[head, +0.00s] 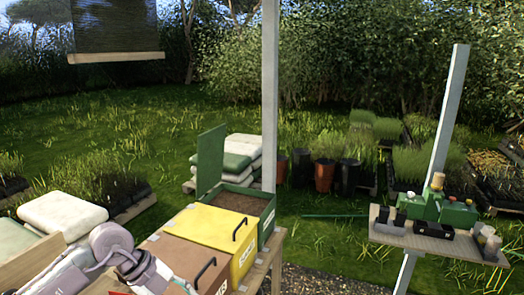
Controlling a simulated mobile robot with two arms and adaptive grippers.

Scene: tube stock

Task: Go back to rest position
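Grey and white links of my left arm show at the bottom left of the head view, in front of the wooden bench (276,244). The fingers of my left gripper do not show. My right arm and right gripper are out of view. On the bench stand a brown box (178,258) with a black handle, a yellow-lidded box (215,228) with a black handle, and a green box (267,219) whose lid (211,160) stands upright. The green box holds brown soil.
A grey post (269,90) rises behind the bench. At the right, a small shelf (425,243) on another post (446,110) carries green and black items. Stacked sacks (62,214), plant trays (125,190) and pots (325,174) stand on the grass. Open grass lies behind.

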